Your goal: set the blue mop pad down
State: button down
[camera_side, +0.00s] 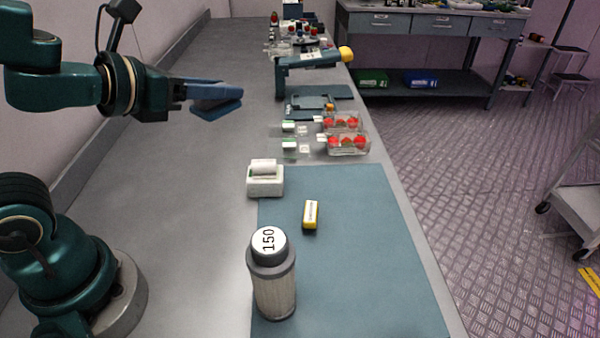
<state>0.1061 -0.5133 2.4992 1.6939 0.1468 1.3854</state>
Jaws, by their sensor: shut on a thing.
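My gripper (188,92) is at the upper left, in the air over the grey bench, pointing right. It is shut on the blue mop pad (220,106), which juts out from the jaws as a flat blue shape above the bench top. The fingertips blend with the pad, so the exact grip is hard to make out. The blue-grey mat (370,270) lies on the near right part of the bench, well apart from the pad.
On the mat stand a weight-topped cylinder marked 150 (272,285) and a small yellow block (311,213). A white block (265,180) sits at its back left corner. Clear punnets of red berries (347,152) and a blue frame (310,62) stand farther back. The bench left of these is bare.

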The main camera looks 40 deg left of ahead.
jog(key=shift+d+f+m+h, duration=0.15)
jog(key=shift+d+m+h, duration=0.15)
jog(key=shift+d+h, duration=0.1)
